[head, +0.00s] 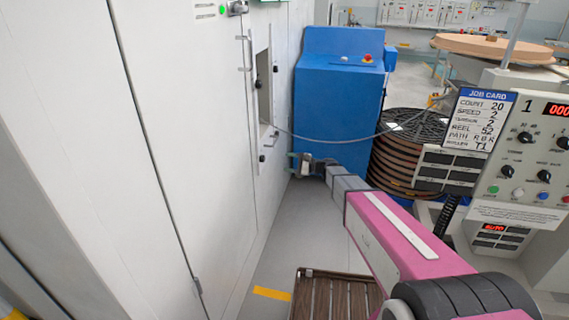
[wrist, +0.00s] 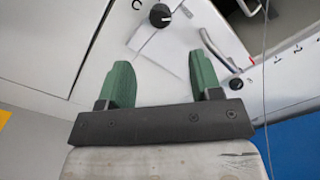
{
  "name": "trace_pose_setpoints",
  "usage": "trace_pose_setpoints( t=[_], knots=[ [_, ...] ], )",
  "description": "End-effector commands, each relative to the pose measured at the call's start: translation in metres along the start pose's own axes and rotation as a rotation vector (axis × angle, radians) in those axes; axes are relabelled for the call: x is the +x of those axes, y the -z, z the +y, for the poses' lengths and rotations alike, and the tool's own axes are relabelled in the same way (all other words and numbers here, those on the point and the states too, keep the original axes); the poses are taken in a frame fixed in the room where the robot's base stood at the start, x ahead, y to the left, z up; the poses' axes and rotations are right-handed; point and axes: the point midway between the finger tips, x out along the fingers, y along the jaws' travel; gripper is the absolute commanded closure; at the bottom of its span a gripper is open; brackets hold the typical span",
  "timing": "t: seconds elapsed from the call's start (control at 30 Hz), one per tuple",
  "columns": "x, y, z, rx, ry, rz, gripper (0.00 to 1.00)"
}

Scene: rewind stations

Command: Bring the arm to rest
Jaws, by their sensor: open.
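My arm (head: 390,235), pink, white and grey, stretches forward from the lower right of the head view toward the white cabinet wall. My gripper (head: 298,164) is small at its far end, near the wall below the open hatch; contact cannot be told there. In the wrist view my gripper (wrist: 160,62) shows two green fingers spread wide on a dark bar. It is open, with nothing between the fingers. A white panel lies beyond them, with a black knob (wrist: 160,15) marked C past the fingertips. A second dark knob (wrist: 236,84) is right of the right finger.
The white cabinet wall (head: 165,130) runs along the left, with an open hatch (head: 262,85). A blue machine (head: 338,100) stands beyond the gripper. A cable (head: 335,141) crosses in front of it. Stacked reels (head: 400,165), a control panel (head: 530,150) and slatted wood (head: 335,295) flank the arm.

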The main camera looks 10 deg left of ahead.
Motion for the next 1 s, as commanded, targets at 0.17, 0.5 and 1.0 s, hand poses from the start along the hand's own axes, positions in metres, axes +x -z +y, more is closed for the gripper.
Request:
trace_pose_setpoints(
  t=[0.17,0.5,1.0],
  knots=[
    [0.000,0.000,0.000,0.000,0.000,0.000,0.41],
    [-0.025,-0.013,0.026,-0.074,-0.127,0.067,0.41],
    [-0.192,-0.063,0.142,-0.421,-0.866,0.360,0.41]
  ],
)
